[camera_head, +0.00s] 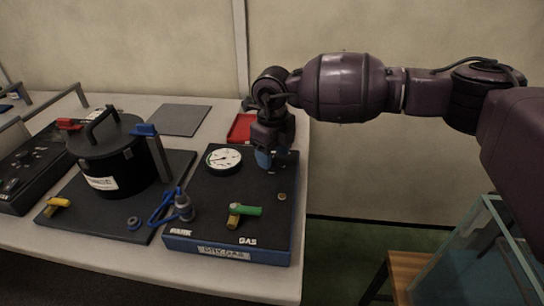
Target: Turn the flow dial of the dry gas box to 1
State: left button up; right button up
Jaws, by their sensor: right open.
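The dry gas box (205,214) is a dark box with a blue front edge and a "DRY GAS" label, on the table in the middle of the head view. On its top are a round white gauge (224,160) and a green-handled valve (243,211) near the front. My right gripper (268,157) points down over the box's back right part, just right of the gauge. It is open. A bluish part shows at its fingertips. The flow dial cannot be made out; the gripper covers that spot, and I cannot tell whether it touches anything. My left gripper is not in view.
A black lidded cylinder (102,160) on a dark base stands left of the box, with a blue-handled valve (145,130) and blue tubing (166,206) between. A red tray (241,128) and grey mat (180,119) lie behind. A glass tank (470,270) stands lower right.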

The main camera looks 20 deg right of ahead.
jog(key=shift+f, duration=0.5)
jog(key=c, duration=0.9)
jog(key=shift+c, duration=0.2)
